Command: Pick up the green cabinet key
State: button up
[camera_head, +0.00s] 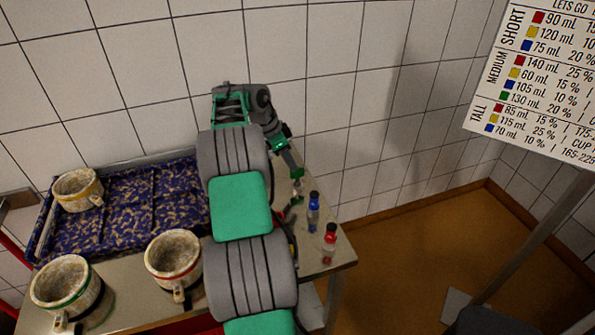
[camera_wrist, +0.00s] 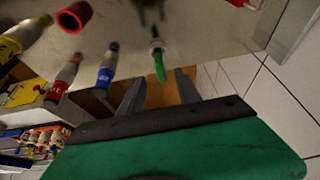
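The green key (camera_wrist: 159,66) shows in the wrist view as a narrow green piece with a pale top part, at the table surface. It lies just beyond my fingertips, lined up with the gap between them. My gripper (camera_wrist: 160,76) is open, with one dark finger on each side of the gap and nothing visibly held. In the head view my gripper (camera_head: 298,183) is low over the right part of the table, near the wall. The key is too small and partly hidden there to make out surely.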

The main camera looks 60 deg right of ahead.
aim_at(297, 177)
jog(key=p+x, duration=0.1)
jog(key=x, duration=0.6)
jog(key=shift+d+f, duration=0.15)
jog(key=shift+f, duration=0.2)
jog(key=shift+c, duration=0.2)
grip_shut()
